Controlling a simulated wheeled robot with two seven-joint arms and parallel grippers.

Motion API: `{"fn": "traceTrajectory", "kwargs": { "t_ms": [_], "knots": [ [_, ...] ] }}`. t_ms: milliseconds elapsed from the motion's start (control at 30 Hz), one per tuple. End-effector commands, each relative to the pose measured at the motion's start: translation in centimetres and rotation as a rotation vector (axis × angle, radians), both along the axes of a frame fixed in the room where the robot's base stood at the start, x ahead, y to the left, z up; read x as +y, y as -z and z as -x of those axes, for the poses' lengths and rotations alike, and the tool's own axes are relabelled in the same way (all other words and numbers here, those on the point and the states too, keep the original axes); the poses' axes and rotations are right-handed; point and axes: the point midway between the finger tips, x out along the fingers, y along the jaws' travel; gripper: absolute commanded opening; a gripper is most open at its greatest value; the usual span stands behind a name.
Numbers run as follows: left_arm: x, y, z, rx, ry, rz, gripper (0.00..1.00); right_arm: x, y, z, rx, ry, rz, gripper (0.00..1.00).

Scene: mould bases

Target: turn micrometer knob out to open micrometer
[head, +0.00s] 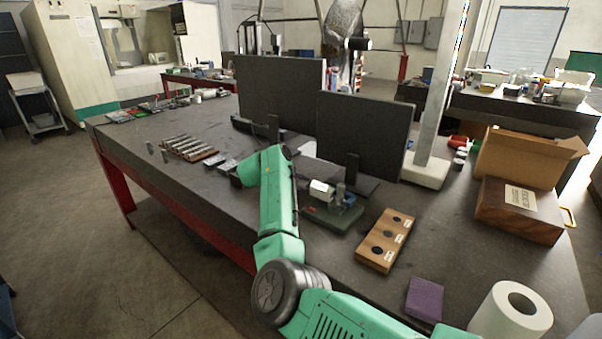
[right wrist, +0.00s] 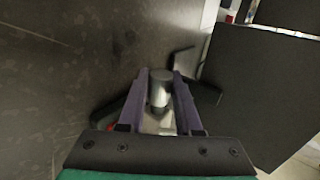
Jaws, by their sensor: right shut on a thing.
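In the right wrist view, a grey metal cylinder, the micrometer knob (right wrist: 160,88), stands between the two purple fingers of my right gripper (right wrist: 160,78). The gripper is shut on it, with a finger on each side. The rest of the micrometer is largely hidden by the fingers and gripper body. In the head view my right arm reaches over the table, and my right gripper (head: 231,171) is low over the table, left of the green forearm. The knob cannot be made out there. My left gripper is not in view.
The dark table (head: 190,195) holds a row of metal cylinders (head: 188,147) beyond the gripper. A green-based stand (head: 334,216), a wooden block with holes (head: 385,240), a purple block (head: 425,299) and a white roll (head: 510,315) lie to the right. Dark upright panels (head: 362,135) stand behind.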

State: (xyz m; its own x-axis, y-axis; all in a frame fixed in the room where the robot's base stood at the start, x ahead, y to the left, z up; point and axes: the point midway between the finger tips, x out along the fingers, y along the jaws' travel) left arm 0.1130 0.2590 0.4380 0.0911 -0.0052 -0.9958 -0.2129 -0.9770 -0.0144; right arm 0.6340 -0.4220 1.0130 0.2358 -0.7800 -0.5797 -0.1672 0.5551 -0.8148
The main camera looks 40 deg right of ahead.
Motion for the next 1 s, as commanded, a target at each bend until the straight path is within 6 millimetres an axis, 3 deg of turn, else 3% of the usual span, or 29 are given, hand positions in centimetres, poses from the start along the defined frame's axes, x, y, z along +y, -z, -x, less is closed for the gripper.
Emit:
{"fn": "traceTrajectory", "kwargs": {
  "t_ms": [200, 633, 667, 733, 1000],
  "knots": [
    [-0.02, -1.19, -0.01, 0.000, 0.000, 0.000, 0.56, -0.11, -0.24, -0.01, 0.015, 0.001, -0.057, 0.00],
    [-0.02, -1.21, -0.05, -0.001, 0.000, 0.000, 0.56, -0.10, 0.05, 0.01, 0.021, 0.001, -0.070, 0.00],
    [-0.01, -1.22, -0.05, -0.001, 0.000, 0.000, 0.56, -0.10, 0.05, 0.01, 0.021, 0.001, -0.070, 0.37],
    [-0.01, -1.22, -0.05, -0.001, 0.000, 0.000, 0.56, -0.09, 0.06, 0.01, 0.021, 0.001, -0.070, 0.63],
    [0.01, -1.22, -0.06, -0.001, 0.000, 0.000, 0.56, -0.06, 0.04, 0.01, 0.022, 0.001, -0.070, 0.63]
  ]
}}
